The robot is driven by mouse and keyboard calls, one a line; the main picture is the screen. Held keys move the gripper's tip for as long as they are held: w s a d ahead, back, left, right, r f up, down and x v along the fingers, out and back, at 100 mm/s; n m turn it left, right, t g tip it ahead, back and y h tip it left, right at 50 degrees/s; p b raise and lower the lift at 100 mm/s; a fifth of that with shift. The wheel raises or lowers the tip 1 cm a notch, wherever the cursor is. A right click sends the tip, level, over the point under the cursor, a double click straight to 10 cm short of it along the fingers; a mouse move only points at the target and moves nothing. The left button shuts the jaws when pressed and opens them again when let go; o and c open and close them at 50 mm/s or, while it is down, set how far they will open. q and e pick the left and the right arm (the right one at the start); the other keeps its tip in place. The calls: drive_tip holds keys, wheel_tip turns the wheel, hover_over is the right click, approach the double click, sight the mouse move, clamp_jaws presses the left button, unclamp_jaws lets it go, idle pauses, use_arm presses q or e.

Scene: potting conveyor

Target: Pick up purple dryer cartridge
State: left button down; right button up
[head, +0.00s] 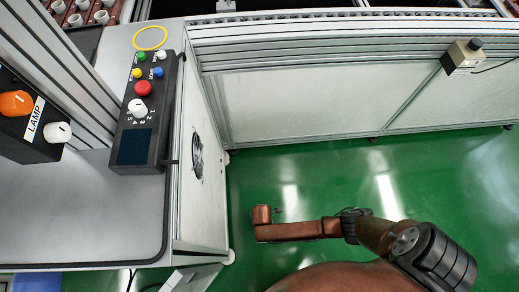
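No purple dryer cartridge can be made out in the head view. One of my arms reaches in from the lower right over the green floor, ending in a short brown link. No gripper fingers show on it. My other arm and its gripper are out of the picture.
A grey worktop (75,205) with a black raised edge fills the left. It carries a black control box (133,150) with buttons and a LAMP box (40,140). Several white cups (80,18) sit at top left. A framed conveyor (300,95) runs behind. The green floor (330,175) is clear.

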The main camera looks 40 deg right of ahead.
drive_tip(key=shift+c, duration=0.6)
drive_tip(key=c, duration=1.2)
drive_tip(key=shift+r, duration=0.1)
